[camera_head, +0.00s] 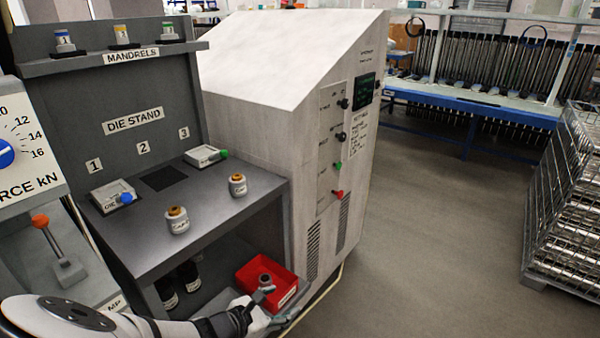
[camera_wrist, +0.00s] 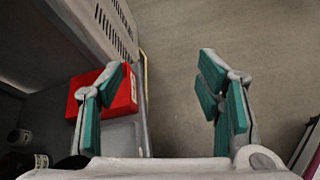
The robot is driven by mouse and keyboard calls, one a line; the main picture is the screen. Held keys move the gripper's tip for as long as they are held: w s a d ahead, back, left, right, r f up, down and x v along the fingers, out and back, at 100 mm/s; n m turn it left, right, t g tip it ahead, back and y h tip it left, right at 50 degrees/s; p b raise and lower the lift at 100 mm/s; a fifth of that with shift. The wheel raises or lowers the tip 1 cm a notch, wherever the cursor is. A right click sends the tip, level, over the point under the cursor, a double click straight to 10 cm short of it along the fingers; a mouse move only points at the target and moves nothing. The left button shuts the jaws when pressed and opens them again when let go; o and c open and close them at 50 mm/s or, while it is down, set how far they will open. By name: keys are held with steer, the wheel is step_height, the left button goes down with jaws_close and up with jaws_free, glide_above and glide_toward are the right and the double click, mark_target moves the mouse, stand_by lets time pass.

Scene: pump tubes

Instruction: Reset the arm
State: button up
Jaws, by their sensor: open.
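My gripper (camera_head: 278,304) is low at the front of the die stand, beside the red bin (camera_head: 286,299). The red bin (camera_wrist: 124,98) shows behind the left finger there. In the head view, a dark grey cylindrical piece (camera_head: 265,280) is in the bin, close to a fingertip. I cannot tell whether they touch. My white arm comes in from the lower left and hides part of the stand's lower shelf.
The die stand (camera_head: 215,218) holds two white jars (camera_head: 178,220), (camera_head: 238,185) and two die blocks (camera_head: 112,195), (camera_head: 205,156). A grey machine cabinet (camera_head: 275,130) stands right of it. Open floor (camera_head: 430,240) reaches to a wire cage (camera_head: 570,200) at the right.

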steer(key=s+d+r+m+g+y+b, duration=0.15)
steer(key=s+d+r+m+g, duration=0.3)
steer(key=d+r+m, duration=0.45)
steer(key=s+d+r+m+g+y+b, duration=0.1)
steer(key=s+d+r+m+g+b, duration=0.3)
steer(key=d+r+m, duration=0.6)
steer(key=s+d+r+m+y+b, duration=0.2)
steer(key=s+d+r+m, duration=0.1)
steer(key=s, duration=0.7)
steer(key=s+d+r+m+y+b, duration=0.1)
steer(key=s+d+r+m+y, duration=0.2)
steer(key=s, duration=0.7)
step_height(320, 180, up, 19)
steer(key=t+p, duration=0.3)
steer(key=p, duration=1.4)
steer(key=shift+w+p, duration=0.15)
steer(key=shift+p, duration=0.15)
